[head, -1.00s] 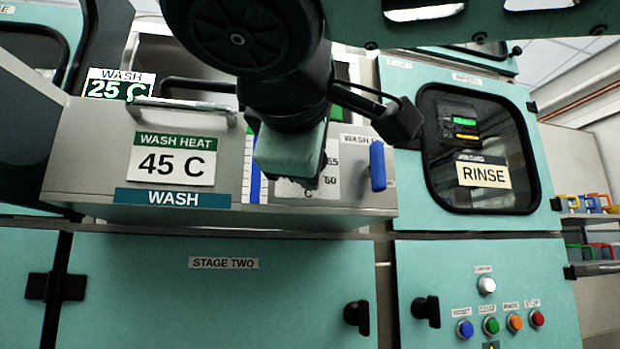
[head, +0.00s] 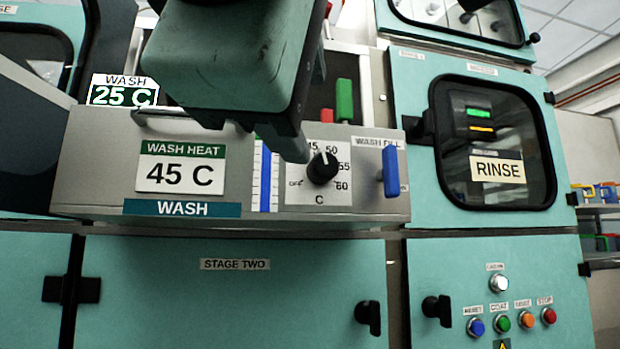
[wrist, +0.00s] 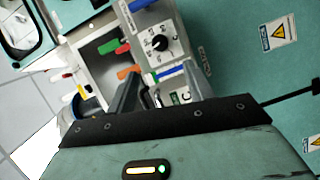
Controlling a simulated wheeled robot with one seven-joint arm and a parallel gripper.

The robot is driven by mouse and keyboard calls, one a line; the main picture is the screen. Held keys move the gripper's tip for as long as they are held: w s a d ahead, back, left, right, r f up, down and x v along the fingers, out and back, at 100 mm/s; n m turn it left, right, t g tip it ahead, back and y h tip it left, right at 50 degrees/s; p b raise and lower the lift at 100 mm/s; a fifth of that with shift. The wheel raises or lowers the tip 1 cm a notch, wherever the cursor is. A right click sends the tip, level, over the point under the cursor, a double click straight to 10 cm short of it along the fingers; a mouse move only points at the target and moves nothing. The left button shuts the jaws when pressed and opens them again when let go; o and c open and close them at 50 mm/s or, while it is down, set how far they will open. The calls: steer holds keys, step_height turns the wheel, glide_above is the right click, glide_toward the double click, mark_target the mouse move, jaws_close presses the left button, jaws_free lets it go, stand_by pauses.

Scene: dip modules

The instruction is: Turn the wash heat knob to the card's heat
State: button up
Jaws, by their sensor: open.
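The wash heat knob (head: 322,168) is black with a white pointer mark on a white dial plate (head: 300,190) of the wash module. Its mark points roughly upward, near the 45 and 50 labels; the exact setting is hard to read. The knob also shows in the wrist view (wrist: 159,43). The wash heat card (head: 180,168) reads 45 C. My gripper (wrist: 158,84) is open and empty, apart from the knob. In the head view its body hangs above and left of the dial, with one fingertip just by the dial's upper left corner.
A blue wash fill handle (head: 391,172) sticks out right of the dial, and a blue-striped level gauge (head: 265,180) stands left of it. A display (head: 123,92) reads WASH 25 C. Red and green handles (head: 344,100) rise behind the panel. The rinse window (head: 490,145) is at right.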

steer(key=shift+s+a+r+p, duration=0.1)
steer(key=shift+s+a+p, duration=0.1)
steer(key=shift+s, duration=0.95)
steer(key=shift+s+a+r+p, duration=0.1)
steer(key=shift+s+a+p, duration=0.1)
steer(key=shift+s, duration=0.95)
